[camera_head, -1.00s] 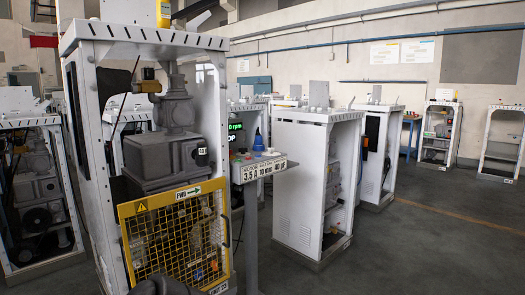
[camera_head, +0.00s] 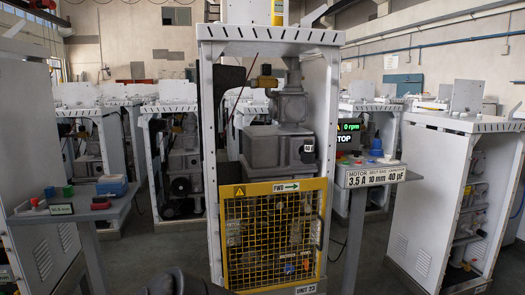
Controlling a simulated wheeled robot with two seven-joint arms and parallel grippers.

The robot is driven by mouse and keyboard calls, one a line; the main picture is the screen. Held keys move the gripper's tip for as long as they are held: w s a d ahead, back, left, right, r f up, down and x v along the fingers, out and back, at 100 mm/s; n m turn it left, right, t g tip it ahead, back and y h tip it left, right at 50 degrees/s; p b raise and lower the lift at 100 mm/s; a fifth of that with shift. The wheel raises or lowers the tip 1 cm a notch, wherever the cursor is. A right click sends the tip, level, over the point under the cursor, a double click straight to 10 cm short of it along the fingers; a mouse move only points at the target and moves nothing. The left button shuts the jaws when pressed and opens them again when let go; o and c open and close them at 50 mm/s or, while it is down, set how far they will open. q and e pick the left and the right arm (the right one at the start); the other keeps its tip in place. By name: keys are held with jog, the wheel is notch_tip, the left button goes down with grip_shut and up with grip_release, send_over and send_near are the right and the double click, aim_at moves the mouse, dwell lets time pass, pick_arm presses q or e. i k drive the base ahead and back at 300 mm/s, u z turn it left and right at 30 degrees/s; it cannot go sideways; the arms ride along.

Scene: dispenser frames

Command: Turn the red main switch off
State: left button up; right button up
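I cannot make out a red main switch for certain. A dark rounded part of my own body shows at the bottom edge. Neither gripper can be made out.
At left, a small stand (camera_head: 85,212) carries a red button (camera_head: 35,201), a green button (camera_head: 68,190) and a blue box (camera_head: 112,185). A white cabinet (camera_head: 430,185) stands at right. More cabinets fill the back. Grey floor shows between the cabinets.

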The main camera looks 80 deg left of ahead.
aim_at(339, 153)
jog(key=u, duration=1.25)
jog(key=i, duration=2.25)
jog(key=u, duration=0.6)
